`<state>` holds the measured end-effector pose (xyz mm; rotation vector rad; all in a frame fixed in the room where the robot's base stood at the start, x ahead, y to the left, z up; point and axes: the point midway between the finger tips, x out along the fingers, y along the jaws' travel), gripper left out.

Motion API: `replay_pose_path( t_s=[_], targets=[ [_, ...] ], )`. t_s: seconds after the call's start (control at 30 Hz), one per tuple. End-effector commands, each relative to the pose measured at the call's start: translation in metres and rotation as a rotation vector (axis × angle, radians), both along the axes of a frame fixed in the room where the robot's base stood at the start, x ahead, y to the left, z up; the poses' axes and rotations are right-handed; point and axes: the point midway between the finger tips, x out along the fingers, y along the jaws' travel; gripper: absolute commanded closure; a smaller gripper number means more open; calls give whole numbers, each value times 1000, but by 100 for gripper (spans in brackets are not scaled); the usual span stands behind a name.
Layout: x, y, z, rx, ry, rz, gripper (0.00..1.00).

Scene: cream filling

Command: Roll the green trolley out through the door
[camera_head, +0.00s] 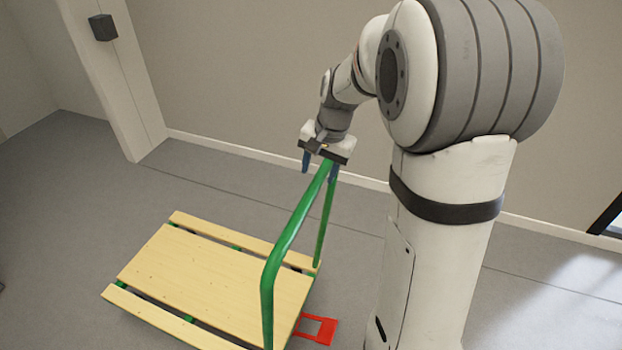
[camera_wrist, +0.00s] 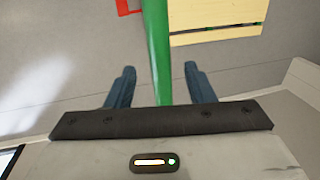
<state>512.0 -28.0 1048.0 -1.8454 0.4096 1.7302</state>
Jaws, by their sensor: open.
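The green trolley has a light wooden deck (camera_head: 210,278) low over the floor and a green tubular handle (camera_head: 283,245) rising at its right end. A red pedal-like part (camera_head: 320,330) sits at the base by the handle. My gripper (camera_head: 320,172) is at the top far corner of the handle, with its blue fingers pointing down. In the wrist view, the handle bar (camera_wrist: 157,50) runs between the two open fingers of my gripper (camera_wrist: 158,85), with a gap on each side. The trolley's wheels are mostly hidden under the deck.
A white wall post (camera_head: 115,90) with a dark box (camera_head: 102,27) stands at the upper left, with floor opening beyond it. A beige wall (camera_head: 240,75) runs behind the trolley. Grey floor (camera_head: 60,220) is clear to the left.

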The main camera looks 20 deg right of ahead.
Motion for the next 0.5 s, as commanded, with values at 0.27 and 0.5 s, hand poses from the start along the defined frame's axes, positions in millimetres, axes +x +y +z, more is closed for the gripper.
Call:
replay_pose_path(
  t_s=[0.27, 0.5],
  targets=[
    [4, 7, -41, 1, 3, 2, 51],
    [6, 9, -51, 0, 0, 4, 51]
  ],
)
